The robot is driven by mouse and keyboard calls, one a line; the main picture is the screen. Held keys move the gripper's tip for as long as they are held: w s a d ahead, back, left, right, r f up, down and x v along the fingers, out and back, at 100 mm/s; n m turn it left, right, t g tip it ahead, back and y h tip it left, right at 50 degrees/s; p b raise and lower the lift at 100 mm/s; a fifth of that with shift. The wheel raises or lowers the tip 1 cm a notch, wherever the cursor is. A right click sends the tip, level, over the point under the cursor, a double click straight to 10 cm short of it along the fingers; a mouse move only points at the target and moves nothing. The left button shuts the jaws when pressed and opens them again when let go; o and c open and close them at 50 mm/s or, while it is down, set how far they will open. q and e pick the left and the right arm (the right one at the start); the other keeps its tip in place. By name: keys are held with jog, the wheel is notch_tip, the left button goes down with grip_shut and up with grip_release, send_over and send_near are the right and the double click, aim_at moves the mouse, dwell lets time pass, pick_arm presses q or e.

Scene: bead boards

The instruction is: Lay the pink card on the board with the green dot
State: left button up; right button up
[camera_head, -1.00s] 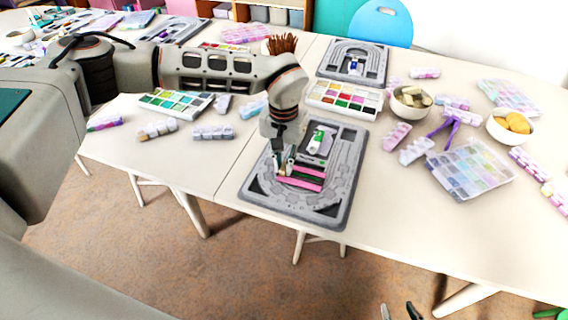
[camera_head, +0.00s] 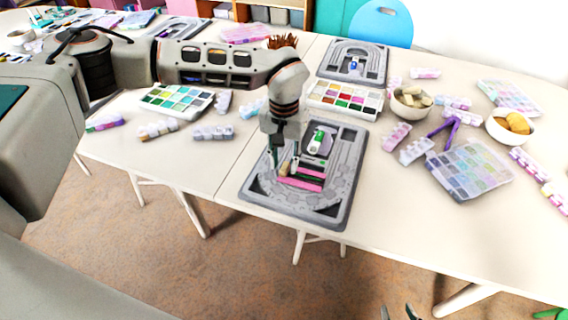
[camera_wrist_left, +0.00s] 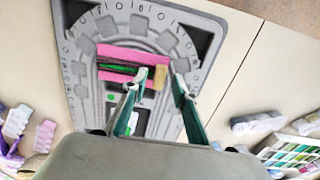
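The pink card (camera_wrist_left: 113,53) lies on the near grey bead board (camera_head: 262,203). A dark strip with green (camera_wrist_left: 118,68) lies across its middle, so pink shows on both sides. My left gripper (camera_head: 284,165) is over this board, at the card's edge. In the wrist view its fingers (camera_wrist_left: 162,82) are apart, with a small tan piece (camera_wrist_left: 160,77) between them, closer to one finger. Another grey board (camera_head: 325,68) lies farther back.
A white tube with a green label (camera_head: 318,140) lies on the near board. Paint trays (camera_head: 345,101), bowls (camera_head: 510,127) and a clear bead box (camera_head: 468,170) stand around.

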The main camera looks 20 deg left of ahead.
pick_arm(q)
notch_tip(320, 180, up, 11)
jog(key=shift+p, duration=0.4)
jog(key=shift+f, duration=0.15)
